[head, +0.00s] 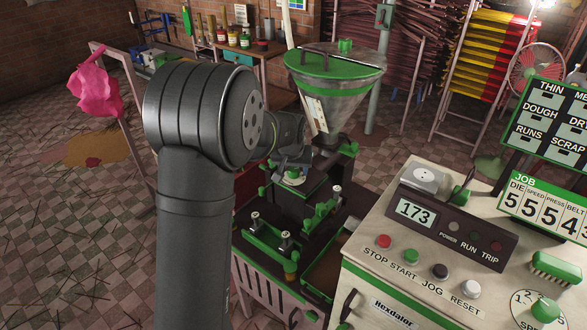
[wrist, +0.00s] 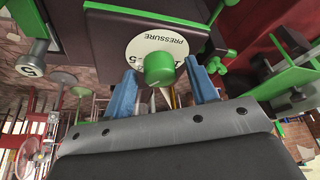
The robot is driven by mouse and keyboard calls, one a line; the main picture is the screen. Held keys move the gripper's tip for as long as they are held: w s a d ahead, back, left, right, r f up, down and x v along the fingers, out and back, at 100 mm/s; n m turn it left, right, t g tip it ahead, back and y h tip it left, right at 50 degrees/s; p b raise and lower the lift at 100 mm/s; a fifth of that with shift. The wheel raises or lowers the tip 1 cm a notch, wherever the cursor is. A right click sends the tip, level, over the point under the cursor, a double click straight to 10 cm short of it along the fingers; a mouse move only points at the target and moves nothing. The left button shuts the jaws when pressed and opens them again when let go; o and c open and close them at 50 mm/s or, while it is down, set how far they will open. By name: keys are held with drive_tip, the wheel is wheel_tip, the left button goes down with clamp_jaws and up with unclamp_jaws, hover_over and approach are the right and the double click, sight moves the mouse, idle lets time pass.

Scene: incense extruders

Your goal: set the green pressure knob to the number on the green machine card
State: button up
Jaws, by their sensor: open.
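The green pressure knob (wrist: 159,68) sits on a white dial (wrist: 150,42) marked PRESSURE, upside down in the wrist view. A 5 shows at the dial's left; the pointer's setting is unclear. My gripper (wrist: 163,64) is open, its blue fingers on either side of the knob, with gaps visible. In the head view the dial (head: 293,180) is partly hidden by my wrist. A green JOB card (head: 545,207) at the right shows 5 5 5 4 and a cut-off digit; the third, under PRESS, appears to be 5.
A hopper with a green lid (head: 334,62) rises behind my wrist, bearing a tilted tan card (head: 316,114). A cream control console (head: 400,255) with buttons and a 173 display stands at right. Green-trimmed machine parts (head: 275,237) stand in front of the dial.

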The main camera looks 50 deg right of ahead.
drive_tip(key=c, duration=1)
drive_tip(key=shift+m, duration=0.3)
drive_tip(key=m+g, duration=0.1)
drive_tip(key=m, duration=0.2)
drive_tip(key=shift+w+h, duration=0.15)
drive_tip(key=shift+h, duration=0.25)
drive_tip(key=shift+m+g, duration=0.8)
drive_tip(key=shift+m, duration=0.8)
drive_tip(key=o, duration=1)
